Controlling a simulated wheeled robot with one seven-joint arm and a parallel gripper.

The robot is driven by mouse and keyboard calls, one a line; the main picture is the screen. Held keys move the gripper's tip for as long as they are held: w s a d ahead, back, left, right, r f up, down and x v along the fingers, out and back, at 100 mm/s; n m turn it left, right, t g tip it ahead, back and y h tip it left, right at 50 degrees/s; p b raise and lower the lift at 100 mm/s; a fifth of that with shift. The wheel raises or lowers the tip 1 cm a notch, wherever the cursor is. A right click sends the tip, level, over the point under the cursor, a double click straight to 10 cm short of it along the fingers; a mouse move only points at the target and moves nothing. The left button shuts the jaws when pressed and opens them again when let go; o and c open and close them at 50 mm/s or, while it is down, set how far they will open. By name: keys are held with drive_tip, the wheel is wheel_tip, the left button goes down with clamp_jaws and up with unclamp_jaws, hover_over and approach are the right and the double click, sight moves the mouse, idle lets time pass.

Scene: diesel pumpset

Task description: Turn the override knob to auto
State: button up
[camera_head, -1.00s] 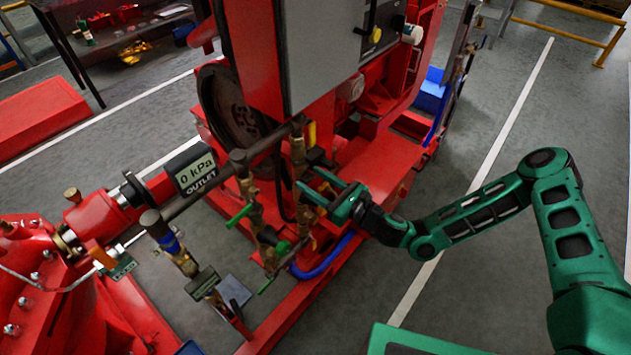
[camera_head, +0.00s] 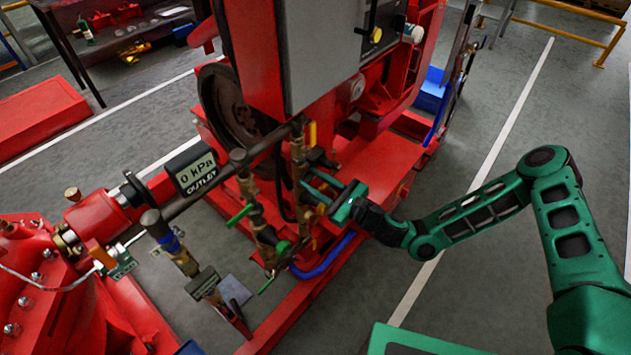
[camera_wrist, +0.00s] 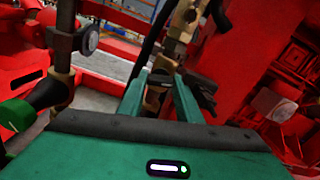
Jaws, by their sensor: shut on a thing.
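My gripper (camera_head: 309,178) reaches in from the right to the brass pipe stand on the red pumpset. In the wrist view my gripper (camera_wrist: 160,78) has its two green fingers on either side of a small dark knob-like part (camera_wrist: 155,95), and it is shut on it. I take this part to be the override knob; no marking on it is readable, so I cannot tell its setting. In the head view the fingers and the brass fittings hide it. A dark block (camera_wrist: 203,92) sits just right of the right finger.
A brass pipe with a round gauge-like part (camera_wrist: 88,40) and a green handle (camera_wrist: 18,113) stands left of my gripper. A grey cabinet (camera_head: 322,50) rises above.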

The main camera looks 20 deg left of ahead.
drive_tip(key=n, duration=1.1)
drive_tip(key=shift+d+n, duration=0.1)
drive_tip(key=shift+n, duration=0.2)
drive_tip(key=shift+f+n, duration=0.15)
drive_tip(key=shift+n, duration=1.35)
drive_tip(key=o, duration=1)
drive_tip(key=shift+o, duration=0.2)
drive_tip(key=v, duration=1)
drive_tip(key=shift+d, duration=0.35)
drive_tip(key=shift+s, duration=0.1)
drive_tip(key=shift+n, duration=0.3)
